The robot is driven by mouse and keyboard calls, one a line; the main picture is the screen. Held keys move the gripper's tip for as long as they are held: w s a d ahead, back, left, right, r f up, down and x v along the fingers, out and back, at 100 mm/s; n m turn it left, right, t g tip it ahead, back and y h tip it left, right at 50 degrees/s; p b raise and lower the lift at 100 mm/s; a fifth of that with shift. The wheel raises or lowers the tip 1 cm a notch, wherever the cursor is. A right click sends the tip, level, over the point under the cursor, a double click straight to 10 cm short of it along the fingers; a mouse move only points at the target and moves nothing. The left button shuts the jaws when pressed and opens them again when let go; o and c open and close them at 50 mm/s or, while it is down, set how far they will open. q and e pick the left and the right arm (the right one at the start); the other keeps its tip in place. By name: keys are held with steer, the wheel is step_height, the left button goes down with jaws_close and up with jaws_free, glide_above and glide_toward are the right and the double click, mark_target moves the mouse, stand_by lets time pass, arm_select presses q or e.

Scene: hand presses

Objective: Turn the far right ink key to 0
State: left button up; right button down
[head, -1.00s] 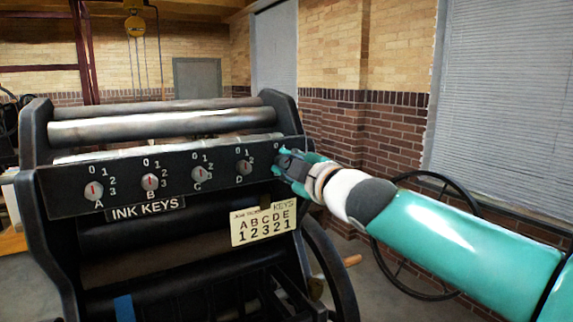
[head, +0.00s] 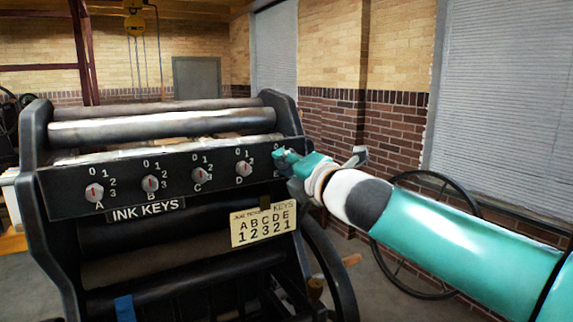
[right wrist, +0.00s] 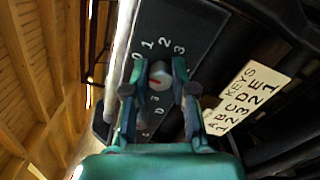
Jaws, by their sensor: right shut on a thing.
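The far right ink key, E, is a grey knob (right wrist: 160,69) with a red mark, seen in the right wrist view under a 0 1 2 3 scale. My right gripper (right wrist: 157,80) is shut on this knob, with one finger on each side. The exact number at which the red mark points is hard to tell. In the head view my right gripper (head: 284,158) covers key E at the right end of the black key panel (head: 120,182). My left gripper is not in view.
Keys A (head: 94,193), B (head: 150,184), C (head: 199,175) and D (head: 243,169) line the panel to the left. A card (head: 263,224) below reads A B C D E over 1 2 3 2 1. A spoked wheel (head: 472,200) stands behind my right arm.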

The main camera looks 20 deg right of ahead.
steer(key=shift+w+a+f+n, duration=0.1)
steer(key=shift+f+n, duration=0.3)
steer(key=shift+n, duration=0.2)
steer(key=c, duration=1)
jaws_free()
steer(key=shift+r, duration=0.15)
steer(key=shift+o, duration=0.2)
steer(key=shift+r, duration=0.1)
steer(key=shift+s, duration=0.2)
